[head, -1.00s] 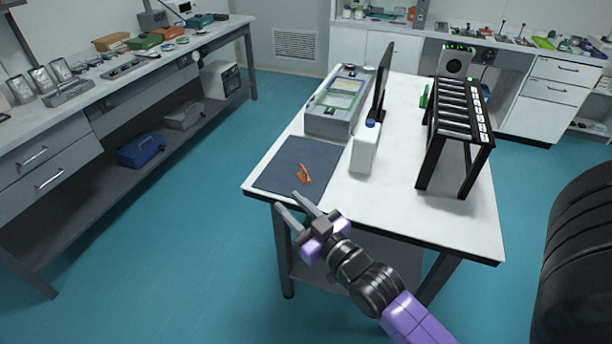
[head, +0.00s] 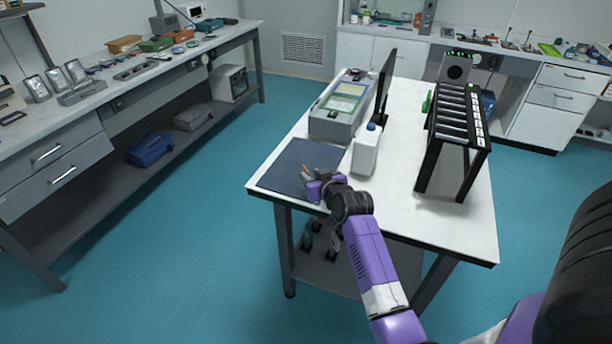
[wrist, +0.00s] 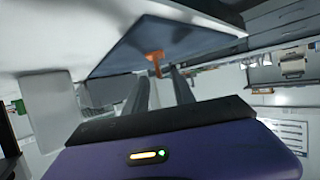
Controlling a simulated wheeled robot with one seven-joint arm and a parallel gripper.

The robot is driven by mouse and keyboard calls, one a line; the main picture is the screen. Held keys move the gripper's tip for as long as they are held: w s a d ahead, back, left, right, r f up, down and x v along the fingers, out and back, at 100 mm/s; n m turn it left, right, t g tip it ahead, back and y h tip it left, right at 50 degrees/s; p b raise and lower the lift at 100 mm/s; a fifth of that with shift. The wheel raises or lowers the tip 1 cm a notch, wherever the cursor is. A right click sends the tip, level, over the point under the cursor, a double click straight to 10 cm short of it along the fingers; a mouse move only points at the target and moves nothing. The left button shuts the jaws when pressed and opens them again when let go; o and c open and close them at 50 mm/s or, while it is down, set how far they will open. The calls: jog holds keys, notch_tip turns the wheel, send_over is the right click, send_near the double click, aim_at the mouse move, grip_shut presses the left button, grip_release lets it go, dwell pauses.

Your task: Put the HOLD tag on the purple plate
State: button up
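An orange piece (head: 304,169), possibly the HOLD tag, lies on a dark blue mat (head: 285,172) at the near left corner of the white table. No lettering on it can be read. In the wrist view the orange piece (wrist: 155,62) shows just past the fingertips, roughly between them. In the head view my gripper (head: 309,178) is over the mat's near edge and partly hides the orange piece. I cannot make out a purple plate.
A white bottle with a blue cap (head: 366,152) stands right of the mat. Behind the mat is a grey box with green and yellow panels (head: 341,105), beside an upright dark screen (head: 386,85). A black slotted rack (head: 455,125) stands at right. The table's near right is clear.

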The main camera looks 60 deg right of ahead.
aim_at(306, 171)
jog(key=shift+p+x, duration=0.3)
jog(key=shift+x, duration=2.45)
grip_shut()
